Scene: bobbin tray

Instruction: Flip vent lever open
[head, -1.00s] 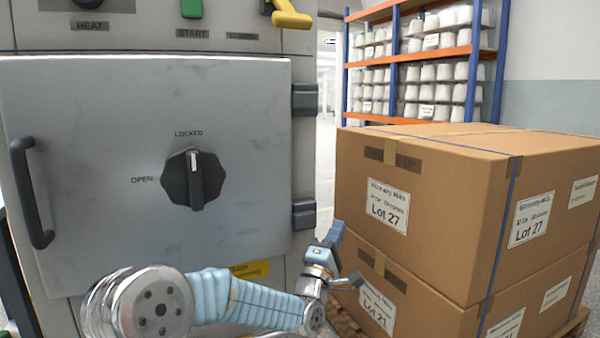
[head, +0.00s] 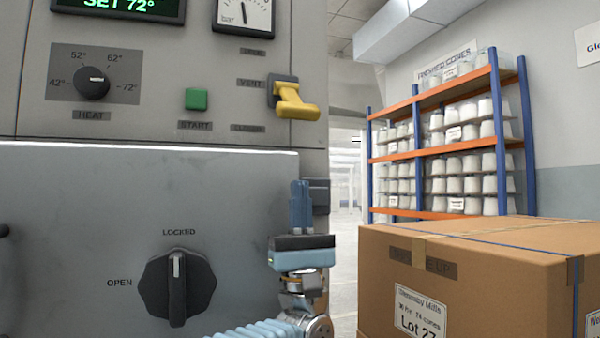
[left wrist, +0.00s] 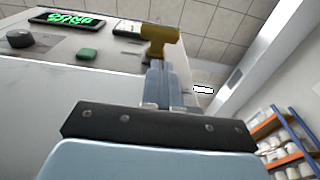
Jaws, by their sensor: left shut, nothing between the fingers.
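My left gripper (head: 300,184) points up below the lever, in front of the door's right edge, shut and empty, with a clear gap to the lever in the head view. In the left wrist view the lever (left wrist: 160,38) shows just beyond the fingertips (left wrist: 156,64); I cannot tell the depth between them. My right gripper is not in view.
The panel also carries a heat knob (head: 93,83), a green start button (head: 198,99) and a gauge (head: 245,14). The door knob (head: 177,287) points to LOCKED.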

